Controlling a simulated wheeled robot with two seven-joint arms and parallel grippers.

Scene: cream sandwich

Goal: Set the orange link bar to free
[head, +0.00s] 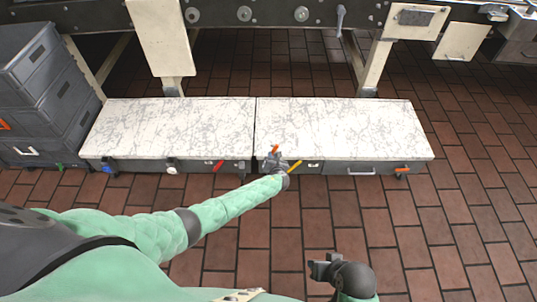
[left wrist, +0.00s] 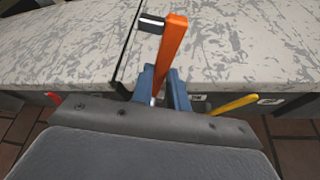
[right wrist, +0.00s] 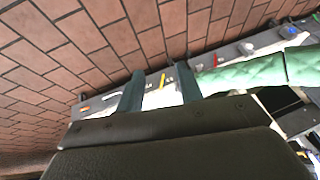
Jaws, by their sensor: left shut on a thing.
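The orange link bar (head: 275,149) stands up at the front edge, near the seam between the two marble-topped benches. In the left wrist view the orange bar (left wrist: 173,45) rises tilted between the blue fingers of my left gripper (left wrist: 163,85). My left gripper (head: 273,158) is shut on the bar. A dark block with a pale stripe (left wrist: 151,22) sits beside the bar's upper end. The bar's lower end is partly hidden by my gripper. My right gripper (head: 318,268) is away from the benches, above the brick floor; its fingers (right wrist: 155,92) are apart and empty.
The bench front carries a red lever (head: 218,165), a yellow lever (head: 295,166), a blue part (head: 107,168), a white knob (head: 172,168) and another orange handle (head: 402,171). Grey crates (head: 45,75) are stacked at the left. Both marble tops (head: 340,130) are clear.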

